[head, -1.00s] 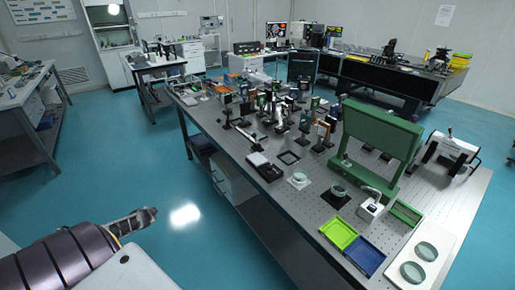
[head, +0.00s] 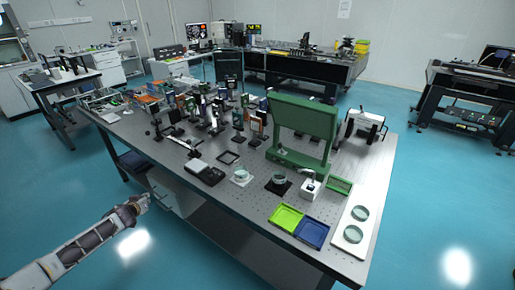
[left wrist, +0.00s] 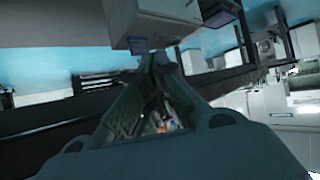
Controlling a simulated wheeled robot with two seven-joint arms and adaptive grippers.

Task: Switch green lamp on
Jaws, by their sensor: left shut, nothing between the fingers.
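A large green frame-shaped fixture (head: 302,117) stands upright on the optical table (head: 345,225); it is the only large green thing there, and I cannot tell whether it is the lamp or is lit. A small white box with a lever-like top (head: 311,187) stands at its foot. My left gripper (head: 143,201) is over the floor, left of the table's front edge and well away from the fixture. It is shut and empty; its fingers meet in the left wrist view (left wrist: 158,58). My right gripper is not in view.
A yellow-green tray (head: 286,217) and a blue tray (head: 311,233) lie near the table's front edge. A white plate with two glass discs (head: 352,230) is to their right. Several optical mounts crowd the far left half. Blue floor is open around the table.

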